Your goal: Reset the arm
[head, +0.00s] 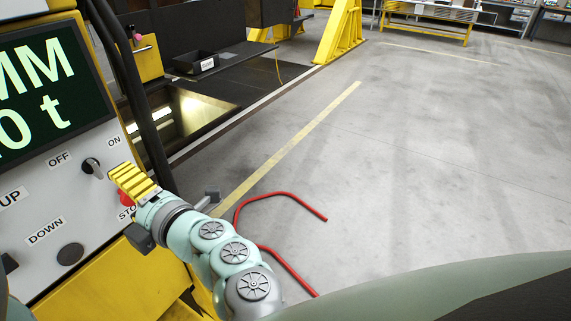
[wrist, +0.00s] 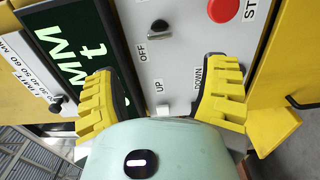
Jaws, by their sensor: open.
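My gripper (head: 122,178) is in front of the control panel (head: 40,195) in the head view, its yellow fingers close to the ON/OFF knob (head: 92,168). In the wrist view my gripper (wrist: 164,66) is open, its fingers spread wide with nothing between them. Between and beyond them the panel (wrist: 178,62) shows the black knob (wrist: 159,27), the UP and DOWN labels and a red stop button (wrist: 223,10). In the head view the stop button (head: 126,197) is partly hidden by my gripper. I cannot tell whether the fingers touch the panel.
A display (head: 45,95) with large pale green characters sits on the yellow cabinet at left. Red bent bars (head: 285,194) stand near my arm. A black bin (head: 195,62) rests on a dark surface behind. The grey floor (head: 430,150) at right is open.

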